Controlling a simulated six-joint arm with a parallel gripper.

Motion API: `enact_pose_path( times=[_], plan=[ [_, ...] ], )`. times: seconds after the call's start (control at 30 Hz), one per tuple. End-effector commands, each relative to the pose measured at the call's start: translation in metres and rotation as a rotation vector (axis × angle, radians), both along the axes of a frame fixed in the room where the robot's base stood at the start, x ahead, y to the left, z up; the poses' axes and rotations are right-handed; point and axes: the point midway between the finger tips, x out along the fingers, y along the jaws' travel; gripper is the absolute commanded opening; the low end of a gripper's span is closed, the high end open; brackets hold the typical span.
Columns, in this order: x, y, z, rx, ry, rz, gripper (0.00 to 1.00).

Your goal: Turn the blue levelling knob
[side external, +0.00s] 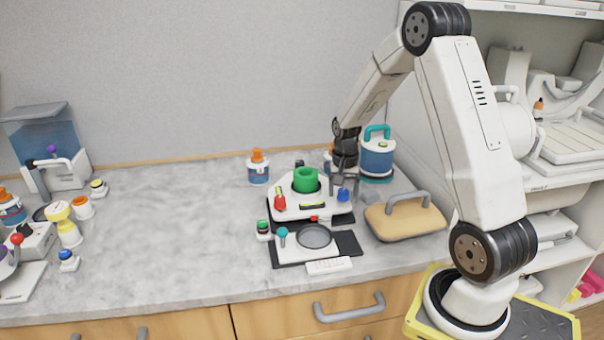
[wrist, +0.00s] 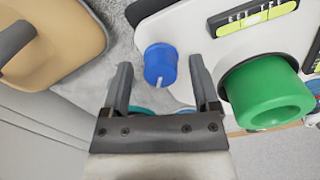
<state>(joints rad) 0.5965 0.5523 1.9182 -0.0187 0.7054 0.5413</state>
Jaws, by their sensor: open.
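The blue levelling knob (side external: 343,195) sits at the right front corner of the white instrument (side external: 318,210). In the wrist view the blue knob (wrist: 160,65) has a white pointer line and stands just beyond the fingertips, roughly centred between them. My gripper (side external: 341,188) is open above and beside the knob in the side view. In the wrist view my gripper (wrist: 160,75) shows both fingers spread, with nothing held. I cannot tell the exact height gap between the fingertips and the knob.
A green cylinder (wrist: 265,92) on the instrument stands close to the right finger. A red knob (side external: 280,202) is at the instrument's left. A tan case with a grey handle (side external: 405,218) lies to the right. A blue canister (side external: 377,158) stands behind. Open counter (side external: 170,220) lies left.

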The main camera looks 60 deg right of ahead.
Motion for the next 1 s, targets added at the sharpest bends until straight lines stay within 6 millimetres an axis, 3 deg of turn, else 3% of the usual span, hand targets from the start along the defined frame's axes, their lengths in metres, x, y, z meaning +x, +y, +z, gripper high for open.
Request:
enact_pose_path(
  times=[0.27, 0.7, 1.0],
  plan=[
    [0.001, 0.000, 0.011, -0.002, -0.003, 0.000, 0.78],
    [0.003, -0.001, 0.064, -0.002, -0.003, 0.000, 0.78],
    [0.003, -0.001, 0.078, 0.000, 0.000, 0.000, 0.78]
  ],
)
